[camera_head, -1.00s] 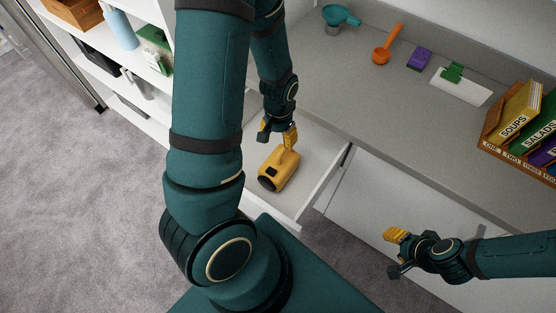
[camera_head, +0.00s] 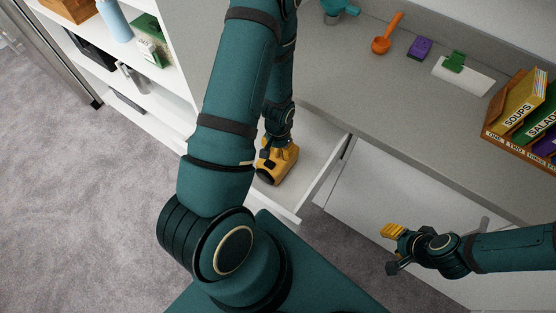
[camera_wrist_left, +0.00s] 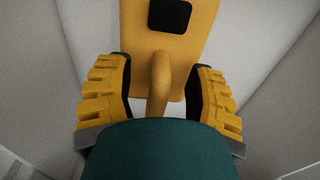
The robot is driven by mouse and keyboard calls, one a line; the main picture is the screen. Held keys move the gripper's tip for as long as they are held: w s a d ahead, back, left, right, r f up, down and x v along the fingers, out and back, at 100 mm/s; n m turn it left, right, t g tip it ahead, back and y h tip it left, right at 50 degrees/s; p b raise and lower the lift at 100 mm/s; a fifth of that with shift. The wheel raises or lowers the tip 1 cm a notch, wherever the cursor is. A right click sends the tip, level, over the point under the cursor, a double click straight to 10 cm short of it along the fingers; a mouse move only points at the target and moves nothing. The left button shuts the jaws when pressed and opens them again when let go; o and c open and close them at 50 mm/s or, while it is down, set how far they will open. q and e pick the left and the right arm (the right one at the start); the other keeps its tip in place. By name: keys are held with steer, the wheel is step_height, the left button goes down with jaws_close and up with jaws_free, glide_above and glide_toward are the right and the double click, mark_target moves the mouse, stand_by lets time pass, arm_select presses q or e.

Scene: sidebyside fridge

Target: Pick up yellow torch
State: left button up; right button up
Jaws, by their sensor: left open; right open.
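The yellow torch (camera_head: 279,166) lies in an open white drawer (camera_head: 318,150) below the grey counter. My left gripper (camera_head: 274,150) reaches down into the drawer at the torch and partly covers it. In the left wrist view, the torch (camera_wrist_left: 190,45) has a black patch on its body and a handle (camera_wrist_left: 160,80) running toward me. The open yellow fingers of my left gripper (camera_wrist_left: 160,98) stand on either side of the handle, with gaps on both sides. My right gripper (camera_head: 392,248) is open and empty, away at the right.
The counter (camera_head: 350,95) holds an orange scoop (camera_head: 387,34), a purple block (camera_head: 420,47), a white board with a green clip (camera_head: 463,75) and a wooden recipe box (camera_head: 515,145). White shelves (camera_head: 150,100) stand at the left. The drawer walls stand close around the torch.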

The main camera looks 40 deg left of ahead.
arm_select(q)
steer(key=shift+f, duration=0.35)
jaws_close()
steer(key=shift+r, duration=0.1)
